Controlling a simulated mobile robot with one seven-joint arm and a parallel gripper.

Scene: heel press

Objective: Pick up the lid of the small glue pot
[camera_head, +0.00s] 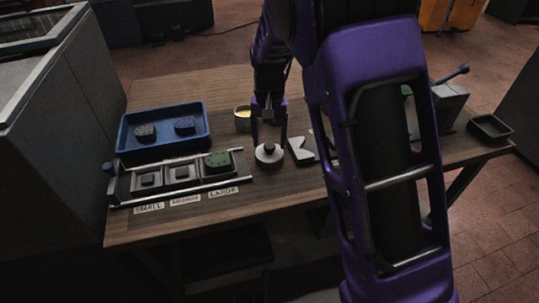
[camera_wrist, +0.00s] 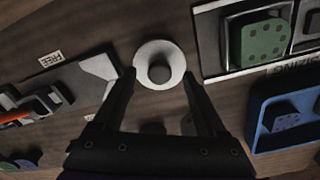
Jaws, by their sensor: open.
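A small pot (camera_head: 243,117) with yellow inside stands uncovered, behind and left of the lid in the head view. My gripper (camera_head: 268,142) is open and points down over the lid. In the wrist view my gripper (camera_wrist: 160,77) has one fingertip on each side of the disc, with the knob between them. The fingers look empty. I cannot tell their exact height above the lid.
A blue tray (camera_head: 159,145) with two dark blocks stands at left. In front of it is a rack (camera_head: 125,185) labelled small, medium and large, holding a green block (camera_head: 217,161). A pale notched piece (camera_head: 301,150) lies close right of the lid. A dark tray (camera_head: 490,127) sits far right.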

